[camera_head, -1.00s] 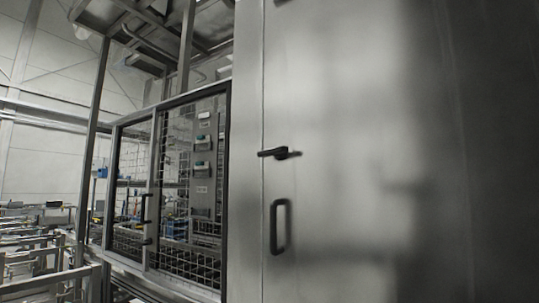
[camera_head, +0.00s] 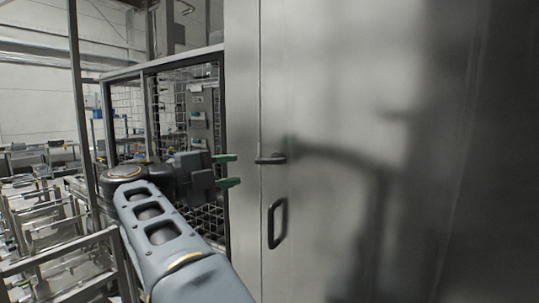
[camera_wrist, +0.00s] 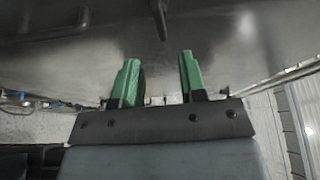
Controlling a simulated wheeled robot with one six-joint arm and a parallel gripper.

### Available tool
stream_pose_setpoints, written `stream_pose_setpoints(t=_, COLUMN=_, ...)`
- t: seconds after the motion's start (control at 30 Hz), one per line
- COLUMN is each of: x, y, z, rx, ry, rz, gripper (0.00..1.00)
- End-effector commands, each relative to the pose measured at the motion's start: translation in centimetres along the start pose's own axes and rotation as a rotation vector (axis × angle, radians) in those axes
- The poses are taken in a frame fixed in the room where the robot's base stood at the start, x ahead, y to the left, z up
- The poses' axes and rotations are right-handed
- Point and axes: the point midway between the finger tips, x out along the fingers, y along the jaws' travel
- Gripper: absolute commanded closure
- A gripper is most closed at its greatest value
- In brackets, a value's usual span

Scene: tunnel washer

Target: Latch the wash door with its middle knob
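The wash door (camera_head: 350,230) is a large flat metal panel on the right of the head view, its left edge flush with the frame beside it. Its dark middle knob (camera_head: 271,159) is a short lever lying roughly level across the door's left edge. My gripper (camera_head: 228,170), with green fingers, is to the left of the knob, a little apart from it, pointing towards the door. In the wrist view my gripper (camera_wrist: 156,80) is open and empty, with a clear gap between its fingers. A dark knob or handle (camera_wrist: 160,18) shows beyond the fingertips at the top.
A dark D-shaped pull handle (camera_head: 277,223) is fixed on the door below the knob. A mesh guard enclosure (camera_head: 160,68) stands left of the door, behind my arm. Metal rails and frames (camera_head: 45,225) fill the lower left.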

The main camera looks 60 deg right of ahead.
Motion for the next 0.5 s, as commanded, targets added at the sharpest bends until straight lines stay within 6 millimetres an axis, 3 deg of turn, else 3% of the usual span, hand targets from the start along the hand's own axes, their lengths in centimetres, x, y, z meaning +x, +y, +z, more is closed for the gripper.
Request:
stream_pose_setpoints(t=0.2, x=4.5, y=-0.2, z=-0.1, rx=-0.002, ry=0.005, rz=0.000, gripper=0.62)
stream_pose_setpoints(t=0.5, x=9.0, y=-0.2, z=0.0, rx=-0.002, ry=0.001, rz=-0.002, gripper=0.62)
